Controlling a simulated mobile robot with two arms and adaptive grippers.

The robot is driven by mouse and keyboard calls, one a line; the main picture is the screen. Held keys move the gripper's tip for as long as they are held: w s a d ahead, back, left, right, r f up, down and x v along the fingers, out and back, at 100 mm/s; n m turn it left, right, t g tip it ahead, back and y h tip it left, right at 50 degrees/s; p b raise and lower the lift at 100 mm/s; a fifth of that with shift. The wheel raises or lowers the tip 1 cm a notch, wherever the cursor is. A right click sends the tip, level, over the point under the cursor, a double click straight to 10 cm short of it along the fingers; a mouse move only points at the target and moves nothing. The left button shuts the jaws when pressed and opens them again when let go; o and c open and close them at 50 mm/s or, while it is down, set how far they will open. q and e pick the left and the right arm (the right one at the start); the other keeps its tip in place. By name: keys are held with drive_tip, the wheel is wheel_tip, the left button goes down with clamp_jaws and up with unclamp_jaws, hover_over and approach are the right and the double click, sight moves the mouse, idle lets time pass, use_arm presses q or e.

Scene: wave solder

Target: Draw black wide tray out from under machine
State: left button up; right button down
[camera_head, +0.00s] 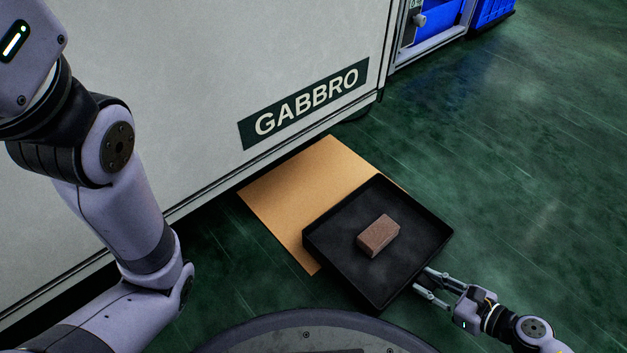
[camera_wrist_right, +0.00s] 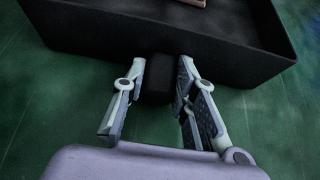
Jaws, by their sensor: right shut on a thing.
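The black wide tray (camera_head: 424,255) lies at the lower middle of the head view, clear of the machine's front and partly over a tan sheet. A brown brick-like block (camera_head: 378,236) lies in it. The tray's near wall also shows in the right wrist view (camera_wrist_right: 230,62). My right gripper (camera_head: 422,284) is at the tray's right near side. In the wrist view its fingers (camera_wrist_right: 158,85) are shut on the tray's black handle (camera_wrist_right: 156,88). My left arm is at the left of the head view; its gripper is out of view.
The white machine (camera_head: 200,90) marked GABBRO (camera_head: 305,102) stands behind. A tan sheet (camera_head: 290,205) lies flat on the green floor from its lower edge. Blue crates (camera_head: 490,10) are at the top right. Floor to the right is clear. My round base is at the bottom.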

drive_tip(key=shift+s+d, duration=0.75)
drive_tip(key=shift+s, duration=0.2)
drive_tip(key=c, duration=1.2)
unclamp_jaws()
drive_tip(key=shift+f, duration=0.1)
drive_tip(key=v, duration=1.2)
